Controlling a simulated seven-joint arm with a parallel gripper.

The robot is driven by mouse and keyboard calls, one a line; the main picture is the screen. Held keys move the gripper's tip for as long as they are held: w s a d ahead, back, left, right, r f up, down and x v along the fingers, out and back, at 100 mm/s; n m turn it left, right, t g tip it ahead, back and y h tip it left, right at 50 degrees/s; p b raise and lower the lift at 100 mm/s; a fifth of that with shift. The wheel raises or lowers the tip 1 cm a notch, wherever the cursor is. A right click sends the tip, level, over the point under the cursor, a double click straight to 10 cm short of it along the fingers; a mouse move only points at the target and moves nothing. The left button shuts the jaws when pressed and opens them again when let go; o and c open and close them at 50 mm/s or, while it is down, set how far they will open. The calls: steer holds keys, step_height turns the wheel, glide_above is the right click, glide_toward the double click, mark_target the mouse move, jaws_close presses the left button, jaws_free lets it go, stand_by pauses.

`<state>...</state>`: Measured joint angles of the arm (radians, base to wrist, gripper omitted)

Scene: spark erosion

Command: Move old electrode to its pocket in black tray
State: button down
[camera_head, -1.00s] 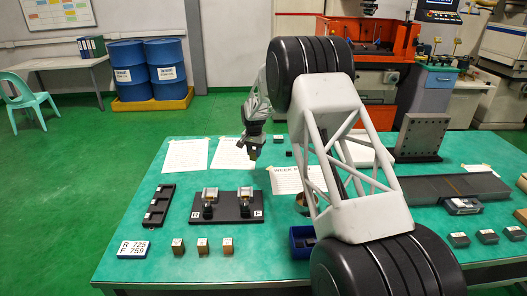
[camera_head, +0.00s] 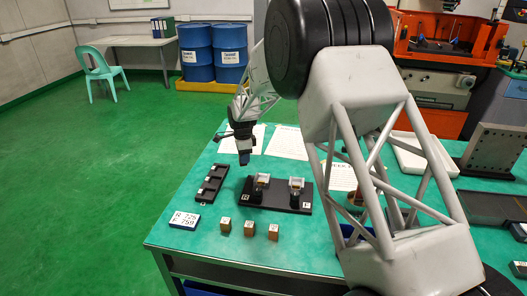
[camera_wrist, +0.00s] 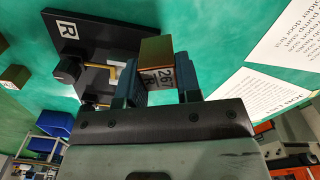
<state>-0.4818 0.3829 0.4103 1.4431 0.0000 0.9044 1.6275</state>
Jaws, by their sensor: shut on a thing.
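My gripper (camera_head: 244,160) hangs in the air above the table, between the black tray and the black stand and a little behind them in the head view. In the wrist view my gripper (camera_wrist: 157,85) is shut on the old electrode (camera_wrist: 154,48), a copper-brown block with a white label reading 267 R. The electrode is too small to make out in the head view. The black tray (camera_head: 203,197) is long and narrow, with pockets in a row and small pale-marked items in it. I cannot tell which pockets are free.
Several labelled things lie in front: a number sign (camera_head: 185,220) and three copper blocks (camera_head: 249,229). Paper sheets (camera_head: 287,142) lie behind. The table's left edge is close to the tray.

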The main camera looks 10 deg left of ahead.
steer(key=s+a+m, duration=0.4)
steer(key=s+a, duration=0.6)
steer(key=s, duration=0.3)
steer(key=shift+s+a+r+m, duration=0.15)
steer(key=shift+a+r+m, duration=0.1)
steer(key=shift+r+m, duration=0.15)
steer(key=shift+f, duration=0.25)
steer(key=shift+f, duration=3.2)
steer(key=shift+f, duration=0.3)
steer(key=c, duration=0.7)
jaws_free()
steer(key=shift+c, duration=0.2)
steer(key=shift+r, duration=0.1)
step_height(320, 180, up, 8)
steer(key=shift+f, duration=0.2)
